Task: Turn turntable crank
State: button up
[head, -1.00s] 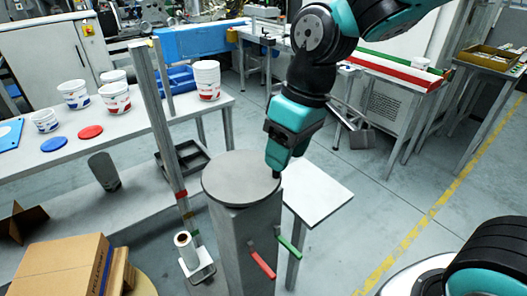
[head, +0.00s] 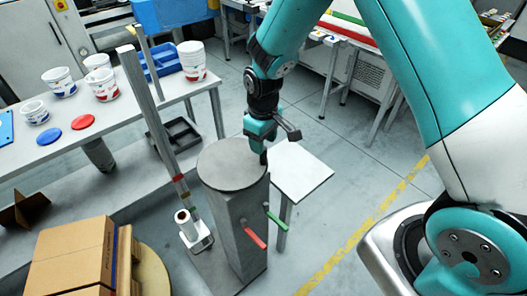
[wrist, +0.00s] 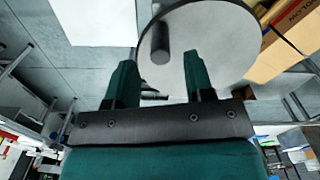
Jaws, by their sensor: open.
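The turntable crank looks like a grey round disc (head: 232,165) on top of a grey pillar (head: 236,235). In the wrist view the disc (wrist: 222,45) carries a short dark upright peg (wrist: 160,45) near its edge. My gripper (head: 263,155) points down at the disc's right edge in the head view. In the wrist view my gripper (wrist: 158,75) is open, and the peg appears between its two green fingers, closer to the gap's middle than to either finger. I cannot tell whether the fingertips reach down around it. In the head view the peg is mostly hidden by my gripper.
A red handle (head: 255,238) and a green handle (head: 276,221) stick out of the pillar. A cardboard box (head: 72,257) sits over a round tan platform (head: 152,275) at lower left. A post (head: 150,115) stands left of the pillar, a small white table (head: 302,172) to its right.

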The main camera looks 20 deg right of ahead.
notch_tip(320, 180, down, 6)
jog(key=shift+f+p, duration=0.15)
jog(key=shift+p, duration=0.5)
jog(key=shift+c, duration=0.5)
grip_shut()
